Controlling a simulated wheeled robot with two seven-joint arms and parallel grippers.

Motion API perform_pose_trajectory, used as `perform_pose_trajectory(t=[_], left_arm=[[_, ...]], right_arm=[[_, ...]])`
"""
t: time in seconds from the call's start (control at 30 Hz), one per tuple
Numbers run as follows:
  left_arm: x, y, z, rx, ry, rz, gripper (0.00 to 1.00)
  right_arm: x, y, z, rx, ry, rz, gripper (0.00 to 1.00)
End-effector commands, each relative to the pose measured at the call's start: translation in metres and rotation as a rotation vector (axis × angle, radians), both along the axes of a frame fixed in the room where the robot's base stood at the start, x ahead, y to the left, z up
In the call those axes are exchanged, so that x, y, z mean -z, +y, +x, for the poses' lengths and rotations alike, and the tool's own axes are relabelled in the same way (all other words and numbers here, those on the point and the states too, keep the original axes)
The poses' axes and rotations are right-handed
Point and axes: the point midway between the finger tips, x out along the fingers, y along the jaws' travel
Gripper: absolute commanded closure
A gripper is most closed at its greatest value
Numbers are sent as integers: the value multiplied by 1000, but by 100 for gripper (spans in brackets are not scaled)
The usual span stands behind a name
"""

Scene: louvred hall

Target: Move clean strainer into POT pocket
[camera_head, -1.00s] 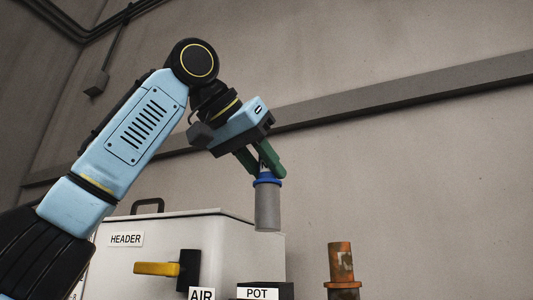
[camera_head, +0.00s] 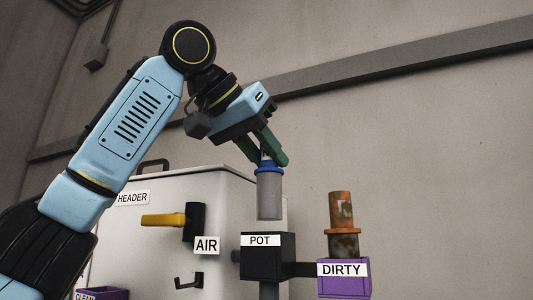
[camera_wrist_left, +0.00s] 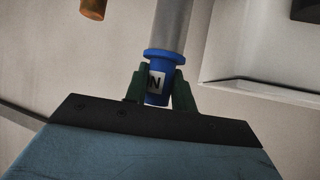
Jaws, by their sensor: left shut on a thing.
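The clean strainer is a grey cylinder (camera_head: 269,198) with a blue collar and cap. My left gripper (camera_head: 268,157) is shut on its blue top and holds it upright, directly above the black box labelled POT (camera_head: 266,262). A small gap shows between the strainer's lower end and the box. The pocket's opening is not visible from this low angle. In the left wrist view, the green fingers (camera_wrist_left: 158,88) grip the blue cap (camera_wrist_left: 157,84), which has a white label with an N. My right gripper is not in view.
A rusty strainer (camera_head: 343,222) stands in the purple DIRTY holder (camera_head: 344,284) to the right. The white HEADER tank (camera_head: 150,235) stands behind left, with a yellow-handled valve (camera_head: 170,219) and an AIR label. A purple CLEAN holder (camera_head: 113,294) shows at the lower left edge.

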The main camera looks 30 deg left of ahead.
Motion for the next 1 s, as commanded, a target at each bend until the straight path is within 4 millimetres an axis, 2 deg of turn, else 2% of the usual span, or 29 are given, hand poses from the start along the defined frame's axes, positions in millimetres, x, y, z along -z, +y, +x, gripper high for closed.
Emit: perform_pose_trajectory(t=[0.57,1.0], left_arm=[[-1,0,-1,1,-1,-1,100],[13,0,-1,1,-1,-1,100]], right_arm=[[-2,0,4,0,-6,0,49],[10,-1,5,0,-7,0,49]])
